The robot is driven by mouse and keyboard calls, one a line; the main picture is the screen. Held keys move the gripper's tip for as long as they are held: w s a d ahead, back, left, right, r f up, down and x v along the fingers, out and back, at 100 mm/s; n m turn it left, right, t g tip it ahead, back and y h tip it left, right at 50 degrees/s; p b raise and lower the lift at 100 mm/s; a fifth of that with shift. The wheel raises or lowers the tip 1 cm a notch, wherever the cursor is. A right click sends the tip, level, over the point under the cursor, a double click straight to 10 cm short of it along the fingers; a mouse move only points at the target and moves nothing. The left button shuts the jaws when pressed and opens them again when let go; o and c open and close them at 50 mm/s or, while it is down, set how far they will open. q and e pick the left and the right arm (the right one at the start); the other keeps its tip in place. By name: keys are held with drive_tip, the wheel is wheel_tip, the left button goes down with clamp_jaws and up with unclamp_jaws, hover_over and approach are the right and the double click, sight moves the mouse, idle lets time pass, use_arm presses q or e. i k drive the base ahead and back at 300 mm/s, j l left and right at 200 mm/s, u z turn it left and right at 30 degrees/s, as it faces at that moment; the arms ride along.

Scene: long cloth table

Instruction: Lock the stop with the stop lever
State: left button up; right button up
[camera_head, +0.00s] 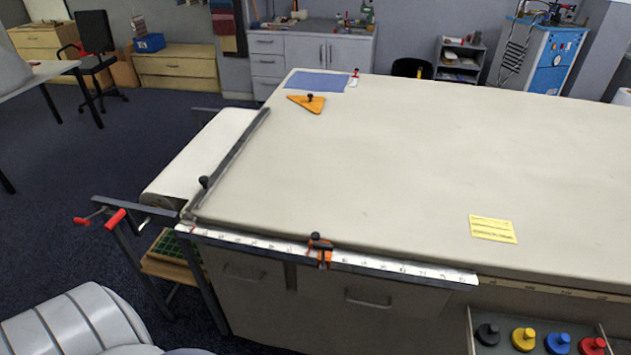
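The stop (325,258) is a small orange block on the ruler rail (400,267) along the table's front edge. Its black stop lever (319,241) sits on top, with a dark knob at its upper left end. I cannot tell from the lever's small outline whether it is locked. Part of my own pale arm shows at the bottom left, well apart from the stop. Neither of my grippers is in view.
A cutting bar (235,155) with a black knob lies along the table's left edge. An orange triangle (308,103), a blue sheet (317,82) and a yellow note (493,229) lie on the cloth. Red-handled cranks (115,219) stick out at left. Coloured weights (558,342) stand at lower right.

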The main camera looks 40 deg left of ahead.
sight(325, 246)
drive_tip(key=u, duration=1.05)
